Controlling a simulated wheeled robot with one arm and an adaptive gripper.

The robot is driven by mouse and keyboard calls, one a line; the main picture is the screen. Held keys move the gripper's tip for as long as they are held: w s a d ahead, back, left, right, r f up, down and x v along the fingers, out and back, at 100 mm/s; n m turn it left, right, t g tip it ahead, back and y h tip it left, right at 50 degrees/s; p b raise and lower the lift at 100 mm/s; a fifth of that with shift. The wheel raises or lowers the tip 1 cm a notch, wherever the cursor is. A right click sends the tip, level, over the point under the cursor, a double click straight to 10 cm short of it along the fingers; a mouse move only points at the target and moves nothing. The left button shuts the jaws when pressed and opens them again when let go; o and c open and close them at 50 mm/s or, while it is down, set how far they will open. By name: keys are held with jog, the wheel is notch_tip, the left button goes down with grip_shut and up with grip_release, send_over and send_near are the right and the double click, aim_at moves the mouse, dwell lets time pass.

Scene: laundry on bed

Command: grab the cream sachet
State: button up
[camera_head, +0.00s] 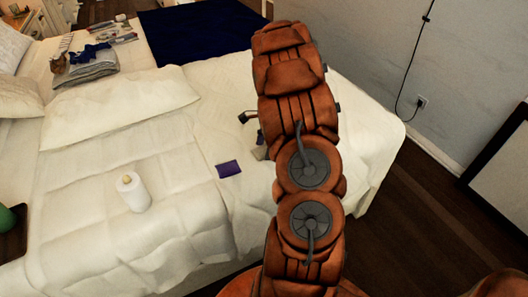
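A small pale cream-grey patch (259,153) shows on the bed at the left edge of my arm. It may be the cream sachet, but my arm covers most of it and I cannot be sure. A dark purple sachet (229,169) lies flat on the white bedding to its left. A small black part (247,117), perhaps of my gripper, sticks out left of my orange arm, above the pale patch. The rest of my gripper is hidden behind the arm. I cannot see its fingertips, or whether it touches or holds anything.
A white cylindrical bottle (133,193) stands on the bed (175,235) at left. Folded grey and blue clothes (88,65) and small items lie at the far left. A navy blanket (200,30) covers the far end. The bedding around the purple sachet is clear.

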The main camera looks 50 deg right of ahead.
jog(key=c, duration=0.6)
